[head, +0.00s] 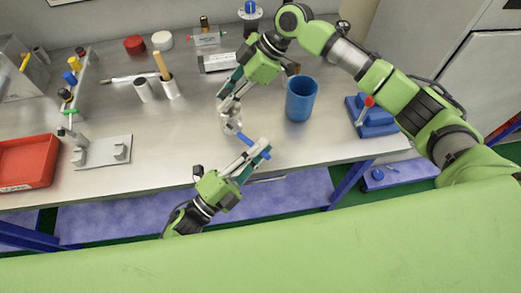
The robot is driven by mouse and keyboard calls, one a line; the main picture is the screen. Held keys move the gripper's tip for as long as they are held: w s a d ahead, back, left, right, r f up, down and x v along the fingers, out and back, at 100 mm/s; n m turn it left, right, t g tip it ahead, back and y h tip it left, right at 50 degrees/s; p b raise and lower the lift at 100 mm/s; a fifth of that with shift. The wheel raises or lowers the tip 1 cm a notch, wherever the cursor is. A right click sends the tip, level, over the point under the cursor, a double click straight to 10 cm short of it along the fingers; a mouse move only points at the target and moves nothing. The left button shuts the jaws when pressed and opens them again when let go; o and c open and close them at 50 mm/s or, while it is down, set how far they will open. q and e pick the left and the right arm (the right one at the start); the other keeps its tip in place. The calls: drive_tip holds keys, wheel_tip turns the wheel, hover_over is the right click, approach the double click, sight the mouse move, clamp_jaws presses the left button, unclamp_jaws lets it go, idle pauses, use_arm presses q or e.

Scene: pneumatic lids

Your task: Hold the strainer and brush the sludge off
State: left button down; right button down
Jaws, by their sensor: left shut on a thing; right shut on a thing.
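My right gripper (229,104), on the arm that reaches in from the right, points down over the middle of the table. It is shut on a small pale grey piece, which looks like the strainer (231,124). My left gripper (258,150), on the arm from the lower left, is shut on a slim blue handle, which looks like the brush (244,138). The brush's upper end is close to the strainer's lower edge; I cannot tell whether they touch. The bristles and any sludge are too small to make out.
A blue cup (300,100) stands right of the grippers. A red bin (27,163) and a grey fixture plate (103,152) are at the left. White holders (170,89), one with a wooden handle, stand behind. A blue block with a red-knobbed lever (372,117) is at the right.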

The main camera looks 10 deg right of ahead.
use_arm(q)
drive_tip(key=shift+a+r, duration=0.1)
drive_tip(key=shift+r, duration=0.5)
use_arm(e)
drive_tip(key=shift+s+f, duration=0.1)
drive_tip(key=shift+s, duration=0.05)
use_arm(q)
drive_tip(key=shift+s+f, duration=0.1)
drive_tip(key=shift+f, duration=0.6)
drive_tip(key=shift+f, duration=0.15)
drive_tip(key=shift+f, duration=0.45)
drive_tip(key=shift+f, duration=0.15)
drive_tip(key=shift+f, duration=0.45)
